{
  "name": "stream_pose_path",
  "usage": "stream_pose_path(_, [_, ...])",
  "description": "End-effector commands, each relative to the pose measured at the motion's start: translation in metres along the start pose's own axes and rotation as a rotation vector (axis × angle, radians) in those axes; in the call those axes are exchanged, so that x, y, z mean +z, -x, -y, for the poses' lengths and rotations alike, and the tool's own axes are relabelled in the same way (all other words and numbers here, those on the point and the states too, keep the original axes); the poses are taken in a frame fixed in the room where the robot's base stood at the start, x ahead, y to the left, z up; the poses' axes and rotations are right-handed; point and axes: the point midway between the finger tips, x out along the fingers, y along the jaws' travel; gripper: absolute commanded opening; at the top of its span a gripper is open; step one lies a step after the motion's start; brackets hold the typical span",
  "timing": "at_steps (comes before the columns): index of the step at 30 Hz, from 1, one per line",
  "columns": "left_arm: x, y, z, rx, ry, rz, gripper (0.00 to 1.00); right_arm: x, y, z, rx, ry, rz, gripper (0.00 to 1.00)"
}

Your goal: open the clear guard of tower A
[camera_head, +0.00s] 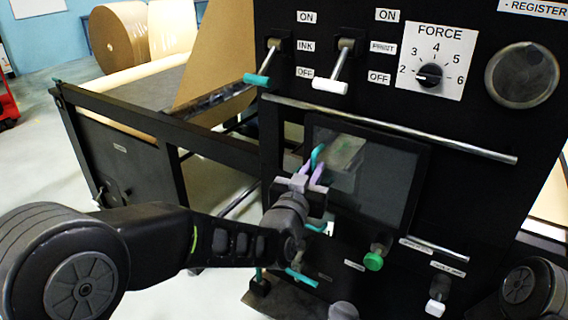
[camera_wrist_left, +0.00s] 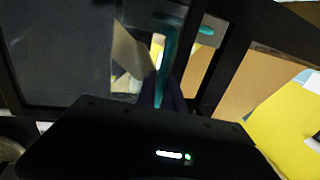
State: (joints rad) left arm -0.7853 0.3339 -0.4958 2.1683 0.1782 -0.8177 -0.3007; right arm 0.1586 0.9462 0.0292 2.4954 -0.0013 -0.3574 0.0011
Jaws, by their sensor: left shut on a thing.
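The clear guard (camera_head: 385,185) is a dark-framed see-through panel on the black front of the machine. It covers the opening below the levers; I cannot tell whether it stands slightly ajar. Its teal handle (camera_head: 317,155) is at the panel's left side. My left gripper (camera_head: 314,175) is shut on this handle, its pale purple fingers on either side. In the left wrist view the teal handle (camera_wrist_left: 167,58) rises from between the dark fingers (camera_wrist_left: 160,92), with the guard's pane (camera_wrist_left: 60,50) to the left. The right gripper is out of view.
Above the guard are a teal-tipped lever (camera_head: 258,79), a white-tipped lever (camera_head: 331,86) and the force dial (camera_head: 430,75). A metal bar (camera_head: 390,127) crosses just above the guard. A green knob (camera_head: 374,260) sits below. Kraft rolls (camera_head: 120,35) stand behind left.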

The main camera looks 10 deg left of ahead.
Motion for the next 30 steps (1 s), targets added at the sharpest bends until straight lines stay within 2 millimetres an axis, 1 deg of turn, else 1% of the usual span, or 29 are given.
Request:
stream_pose_path(1, [0.001,0.004,-0.02,0.009,-0.001,0.002,0.0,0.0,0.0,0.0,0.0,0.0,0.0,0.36])
stream_pose_path(6, [0.0,0.014,-0.07,0.008,-0.002,0.003,0.0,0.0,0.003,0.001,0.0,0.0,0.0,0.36])
stream_pose_path(9, [0.001,0.019,-0.094,0.007,-0.003,0.003,0.0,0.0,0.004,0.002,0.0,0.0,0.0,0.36])
stream_pose_path(12, [0.0,0.022,-0.112,0.005,-0.003,0.002,0.0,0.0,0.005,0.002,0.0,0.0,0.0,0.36])
stream_pose_path(15, [0.0,0.024,-0.124,0.004,-0.002,0.002,0.0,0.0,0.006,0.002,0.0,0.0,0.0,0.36])
stream_pose_path(18, [0.0,0.026,-0.13,0.002,-0.002,0.001,0.0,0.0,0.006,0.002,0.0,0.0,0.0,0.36])
stream_pose_path(29, [0.0,0.026,-0.132,0.001,-0.001,0.0,0.0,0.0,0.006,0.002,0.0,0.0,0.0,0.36])
stream_pose_path(30, [0.0,0.026,-0.132,0.001,-0.001,0.0,0.15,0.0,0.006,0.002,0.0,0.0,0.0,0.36])
